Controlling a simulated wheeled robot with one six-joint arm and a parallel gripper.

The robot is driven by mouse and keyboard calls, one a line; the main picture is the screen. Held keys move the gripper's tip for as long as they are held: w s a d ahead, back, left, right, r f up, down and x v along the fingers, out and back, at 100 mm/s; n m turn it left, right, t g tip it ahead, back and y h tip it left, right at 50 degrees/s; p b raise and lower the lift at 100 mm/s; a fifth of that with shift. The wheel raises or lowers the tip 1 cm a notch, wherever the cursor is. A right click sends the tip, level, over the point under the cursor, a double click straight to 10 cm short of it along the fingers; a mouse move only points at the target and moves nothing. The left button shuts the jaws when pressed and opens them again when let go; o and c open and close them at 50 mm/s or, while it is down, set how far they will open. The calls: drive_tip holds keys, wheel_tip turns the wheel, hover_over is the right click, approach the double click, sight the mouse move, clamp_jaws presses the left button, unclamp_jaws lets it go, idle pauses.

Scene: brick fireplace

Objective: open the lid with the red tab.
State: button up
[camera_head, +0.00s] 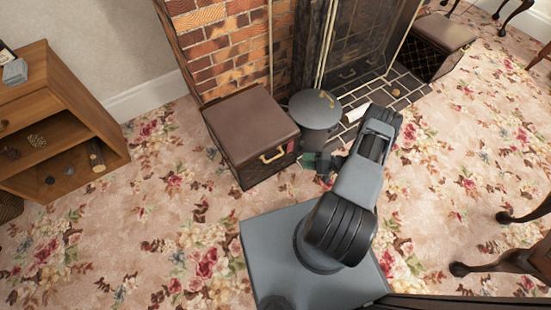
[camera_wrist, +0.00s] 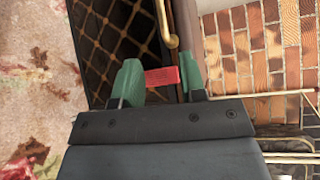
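The brown padded lid (camera_head: 250,122) of a dark lattice-sided box (camera_head: 262,171) is down, beside the brick fireplace. A brass handle (camera_head: 273,155) is on the box's front; it shows at the top of the wrist view (camera_wrist: 164,28). The red tab (camera_wrist: 162,76) lies between my gripper's two green fingers in the wrist view, by the lid's edge. My gripper (camera_head: 309,158) is at the box's right front corner. Its fingers stand apart (camera_wrist: 161,80), one on each side of the tab. I cannot tell whether they touch it.
A grey round-lidded bin (camera_head: 316,110) stands close to the box's right, near the hearth (camera_head: 372,100). A wooden shelf unit (camera_head: 60,125) is at the left. A similar box (camera_head: 436,45) is at the far right. Flowered carpet (camera_head: 160,220) is free left of and before the box.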

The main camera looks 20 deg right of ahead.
drive_tip(key=shift+n, duration=0.4)
drive_tip(key=b+x, duration=0.2)
drive_tip(key=x, duration=1.1)
drive_tip(key=shift+w+a+b, duration=0.15)
drive_tip(key=shift+a+b, duration=0.15)
drive_tip(key=shift+a, duration=0.15)
clamp_jaws()
